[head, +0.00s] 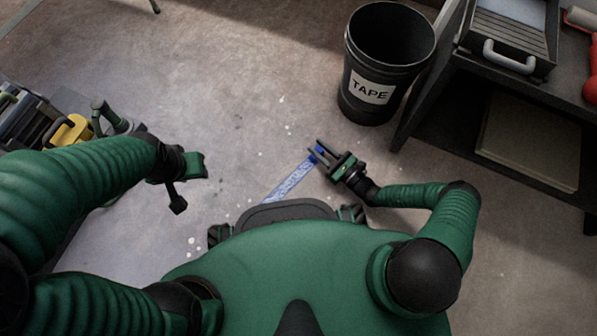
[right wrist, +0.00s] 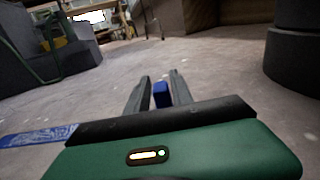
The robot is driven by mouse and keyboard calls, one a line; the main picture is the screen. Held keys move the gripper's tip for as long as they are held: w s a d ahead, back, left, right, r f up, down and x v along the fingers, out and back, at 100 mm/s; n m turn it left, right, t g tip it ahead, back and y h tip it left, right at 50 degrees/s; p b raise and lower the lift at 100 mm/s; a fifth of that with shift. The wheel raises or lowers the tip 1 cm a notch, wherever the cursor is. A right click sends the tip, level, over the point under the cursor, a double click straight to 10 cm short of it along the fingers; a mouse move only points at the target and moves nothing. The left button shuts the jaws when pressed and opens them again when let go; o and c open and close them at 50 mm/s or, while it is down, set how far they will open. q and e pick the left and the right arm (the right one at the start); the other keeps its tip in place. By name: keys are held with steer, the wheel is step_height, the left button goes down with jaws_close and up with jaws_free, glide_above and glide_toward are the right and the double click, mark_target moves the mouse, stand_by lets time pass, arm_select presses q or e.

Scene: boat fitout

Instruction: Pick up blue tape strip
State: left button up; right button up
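The blue tape strip (head: 288,184) lies on the floor in front of my body, a long flat patterned band running up and right. Its far end has a darker, raised blue tab (head: 317,153). In the right wrist view part of the strip (right wrist: 38,135) lies at the left and the tab (right wrist: 161,95) stands between the fingers. My right gripper (head: 316,153) is open with its fingers on either side of the tab; a gap shows beside the left finger. My left gripper (head: 180,190) is off to the left, away from the strip; its fingers are unclear.
A black bin (head: 366,92) labelled TAPE stands on the floor beyond my right gripper. A dark workbench (head: 520,88) with a grey drawer or tray and red items is at the right. Equipment with a yellow part (head: 70,130) is at the left. The floor between is mostly clear.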

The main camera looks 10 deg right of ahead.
jaws_close()
